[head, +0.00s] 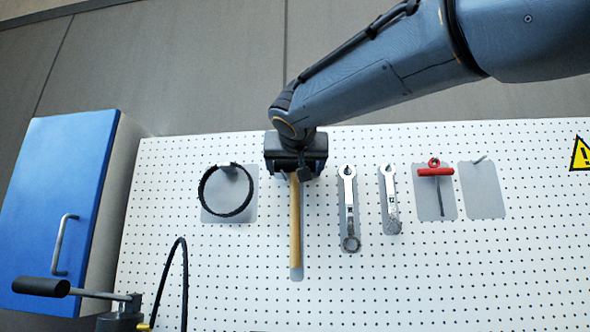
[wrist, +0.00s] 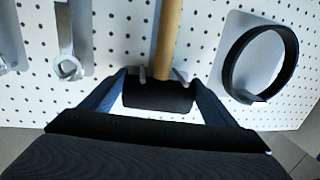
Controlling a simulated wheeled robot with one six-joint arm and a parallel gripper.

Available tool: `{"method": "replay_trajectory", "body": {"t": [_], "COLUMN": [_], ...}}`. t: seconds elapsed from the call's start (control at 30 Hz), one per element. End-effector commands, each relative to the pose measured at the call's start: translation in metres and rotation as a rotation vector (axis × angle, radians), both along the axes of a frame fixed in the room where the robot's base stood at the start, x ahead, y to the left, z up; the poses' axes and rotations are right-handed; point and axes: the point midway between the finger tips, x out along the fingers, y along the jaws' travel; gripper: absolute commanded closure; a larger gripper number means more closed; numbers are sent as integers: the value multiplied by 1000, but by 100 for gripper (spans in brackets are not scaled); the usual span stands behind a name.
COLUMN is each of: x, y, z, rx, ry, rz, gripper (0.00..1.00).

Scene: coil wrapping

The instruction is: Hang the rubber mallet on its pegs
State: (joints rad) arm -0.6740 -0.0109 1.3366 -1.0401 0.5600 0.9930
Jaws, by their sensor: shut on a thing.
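The rubber mallet hangs handle-down at the pegboard (head: 330,290). Its wooden handle (head: 295,225) lies over a grey outline whose lower end shows just below it. My gripper (head: 296,152) is at the handle's top and hides the mallet head in the head view. In the wrist view, the black mallet head (wrist: 158,96) sits between my two fingers, and my gripper (wrist: 160,92) is shut on it. Two metal pegs (wrist: 179,75) show on either side of the handle (wrist: 169,40), close against the head. I cannot tell whether the head rests on them.
A black ring (head: 228,192) hangs left of the mallet; two wrenches (head: 348,205) (head: 389,195) and a red T-handle tool (head: 435,171) hang right. An empty grey outline with a peg (head: 484,190) is farther right. A blue cabinet (head: 65,190) stands left.

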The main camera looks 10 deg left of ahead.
Motion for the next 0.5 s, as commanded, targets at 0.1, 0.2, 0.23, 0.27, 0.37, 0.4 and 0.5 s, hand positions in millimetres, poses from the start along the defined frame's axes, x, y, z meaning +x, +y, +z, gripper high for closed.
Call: {"method": "replay_trajectory", "body": {"t": [0.1,0.2,0.23,0.27,0.37,0.4,0.5], "x": [-1,-1,-1,-1,-1,-1,-1], "y": [0,0,0,0,0,0,0], "z": [2,2,2,2,2,2,2], "rx": [2,2,2,2,2,2,2], "ry": [-4,-4,-4,-4,-3,-4,-3], "rz": [1,1,1,1,1,1,1], "gripper": [65,65,65,65,65,65,9]}}
